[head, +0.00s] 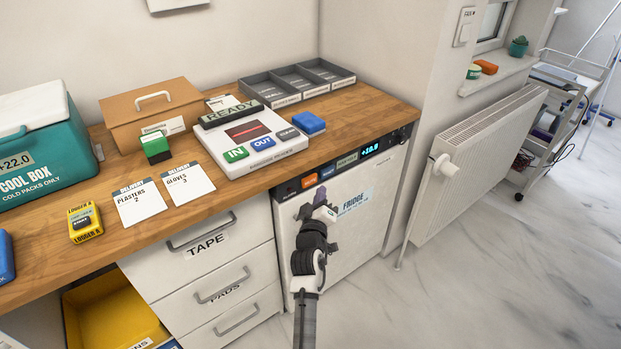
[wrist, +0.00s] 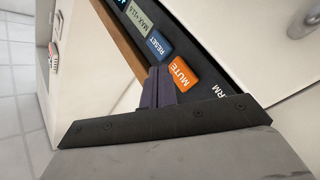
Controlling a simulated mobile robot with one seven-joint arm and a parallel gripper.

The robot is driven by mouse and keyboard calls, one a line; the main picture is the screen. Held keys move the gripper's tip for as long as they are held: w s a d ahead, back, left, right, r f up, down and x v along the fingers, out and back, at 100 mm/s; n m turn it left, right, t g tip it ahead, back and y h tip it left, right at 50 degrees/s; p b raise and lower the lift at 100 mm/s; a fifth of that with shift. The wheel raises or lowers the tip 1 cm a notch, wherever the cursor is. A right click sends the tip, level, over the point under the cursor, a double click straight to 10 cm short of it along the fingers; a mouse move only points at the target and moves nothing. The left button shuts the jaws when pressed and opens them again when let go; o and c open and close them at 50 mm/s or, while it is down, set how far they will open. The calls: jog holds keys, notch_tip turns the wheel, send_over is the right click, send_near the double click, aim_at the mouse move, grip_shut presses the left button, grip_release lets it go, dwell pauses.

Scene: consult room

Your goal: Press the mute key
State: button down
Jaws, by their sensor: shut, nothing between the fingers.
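The orange mute key (head: 309,181) is on the dark control strip along the top of the fridge front. My gripper (head: 322,203) is shut and empty in front of the fridge, just below the strip. In the wrist view my gripper's fingertips (wrist: 157,76) lie close beside the key's lower left side. Whether they touch it I cannot tell.
The blue reset key (wrist: 159,45) sits right beside the mute key. A label and a lit display (head: 370,149) reading about +10.8 are further along the strip. The wooden worktop (head: 345,118) edge runs above it. The floor in front is clear.

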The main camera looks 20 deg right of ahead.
jog(key=shift+s+d+p, duration=0.3)
jog(key=shift+s+p, duration=0.25)
jog(key=shift+s, duration=0.2)
jog(key=shift+s+d+p, duration=0.25)
jog(key=shift+s+p, duration=0.3)
jog(key=shift+s, duration=0.2)
